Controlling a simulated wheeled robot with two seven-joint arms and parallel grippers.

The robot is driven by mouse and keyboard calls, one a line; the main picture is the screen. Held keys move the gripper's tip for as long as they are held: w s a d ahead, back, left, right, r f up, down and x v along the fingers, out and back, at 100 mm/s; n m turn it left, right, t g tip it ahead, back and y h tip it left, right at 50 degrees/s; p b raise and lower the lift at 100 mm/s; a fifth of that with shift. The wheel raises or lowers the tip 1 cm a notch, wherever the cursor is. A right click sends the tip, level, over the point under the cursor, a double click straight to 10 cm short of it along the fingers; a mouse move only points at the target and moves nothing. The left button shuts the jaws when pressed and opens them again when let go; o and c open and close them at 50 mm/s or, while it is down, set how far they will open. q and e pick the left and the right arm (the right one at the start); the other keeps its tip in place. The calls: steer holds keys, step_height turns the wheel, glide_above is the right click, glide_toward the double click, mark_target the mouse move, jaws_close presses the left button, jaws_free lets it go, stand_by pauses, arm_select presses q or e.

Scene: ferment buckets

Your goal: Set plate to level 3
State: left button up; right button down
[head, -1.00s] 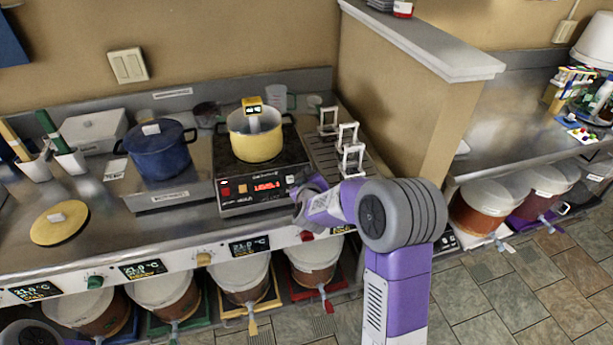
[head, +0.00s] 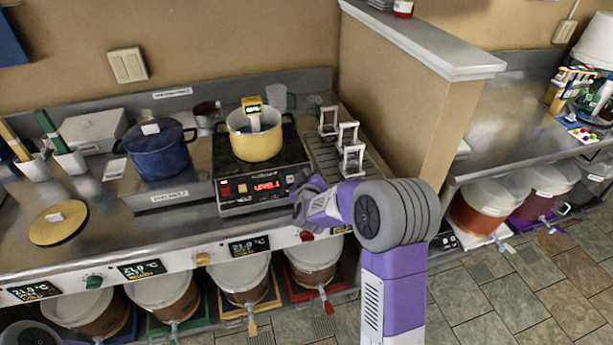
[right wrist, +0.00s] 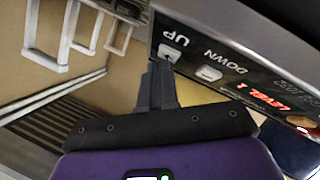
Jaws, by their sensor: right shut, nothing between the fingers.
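The hot plate (head: 262,200) stands on the steel counter with a yellow pot (head: 257,146) on it. Its red display (head: 267,185) reads level 1; it also shows in the right wrist view (right wrist: 263,95). In that view the UP button (right wrist: 169,53) and the DOWN button (right wrist: 209,73) sit on the dark front panel. My right gripper (head: 299,186) is at the panel's right end. In the right wrist view its fingers (right wrist: 158,68) are shut and empty, tips close to the UP button; I cannot tell whether they touch it. My left gripper is not in view.
A drying rack with white frames (head: 350,150) stands right of the plate. A blue pot (head: 160,155) stands to its left. A round yellow lid (head: 60,223) lies on the counter. Several buckets (head: 240,275) stand below the counter's front edge. A partition wall (head: 400,100) rises at right.

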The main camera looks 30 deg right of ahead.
steer(key=shift+f, duration=0.2)
steer(key=shift+r, duration=0.1)
stand_by(0.4)
steer(key=shift+s+a+r+p, duration=0.1)
steer(key=shift+s+r+p, duration=0.25)
steer(key=shift+r+p, duration=0.3)
steer(key=shift+w+f, duration=0.1)
steer(key=shift+f, duration=0.05)
steer(key=shift+w+f, duration=0.15)
steer(key=shift+f, duration=0.1)
